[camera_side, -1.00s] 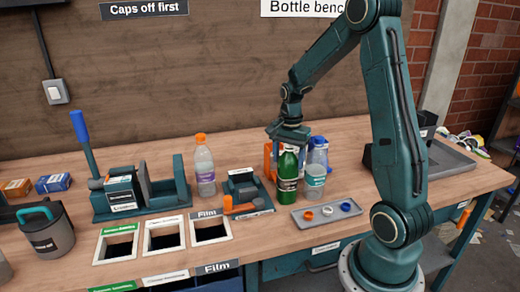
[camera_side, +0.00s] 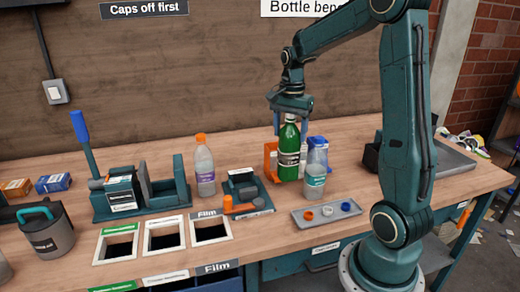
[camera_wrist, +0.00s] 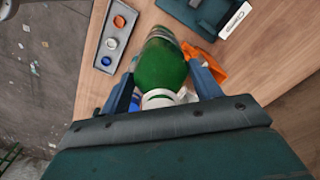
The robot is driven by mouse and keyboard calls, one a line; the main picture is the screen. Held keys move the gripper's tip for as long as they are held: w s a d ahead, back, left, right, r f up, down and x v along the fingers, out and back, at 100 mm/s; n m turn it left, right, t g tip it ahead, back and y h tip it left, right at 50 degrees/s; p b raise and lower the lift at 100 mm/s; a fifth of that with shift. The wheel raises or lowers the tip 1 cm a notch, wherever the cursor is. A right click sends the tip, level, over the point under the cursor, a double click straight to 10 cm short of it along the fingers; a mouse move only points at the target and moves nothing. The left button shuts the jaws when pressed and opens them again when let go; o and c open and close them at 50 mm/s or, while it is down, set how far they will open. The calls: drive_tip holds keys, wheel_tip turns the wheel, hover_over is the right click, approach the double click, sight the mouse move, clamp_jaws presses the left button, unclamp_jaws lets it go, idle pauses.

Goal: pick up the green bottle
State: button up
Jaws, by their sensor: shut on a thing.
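The green bottle (camera_side: 289,150) has a white cap and a dark label. It is upright in the side view, held by its upper part in my gripper (camera_side: 291,122). In the wrist view the green bottle (camera_wrist: 161,66) lies between the two fingers of my gripper (camera_wrist: 162,84), which are shut on it. It looks raised a little off the bench in the side view. Its cap is partly hidden by the gripper.
A clear bottle with a blue cap (camera_side: 315,172) stands close at the right. An orange holder (camera_side: 270,161) is just left. A clear bottle with an orange cap (camera_side: 204,168) stands further left. A grey tray (camera_side: 338,219) with loose caps lies in front.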

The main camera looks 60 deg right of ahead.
wheel_tip(320, 180, up, 11)
drive_tip(key=shift+f, duration=0.1)
idle(0.3)
drive_tip(key=shift+w, duration=0.15)
idle(0.4)
drive_tip(key=w+a, duration=0.2)
drive_tip(key=w, duration=1.2)
drive_tip(key=shift+w+a, duration=0.15)
drive_tip(key=shift+a, duration=0.1)
drive_tip(key=shift+f, duration=0.25)
wheel_tip(320, 180, down, 17)
drive_tip(key=shift+r, duration=0.15)
idle(0.9)
drive_tip(key=shift+f, duration=0.85)
idle(0.8)
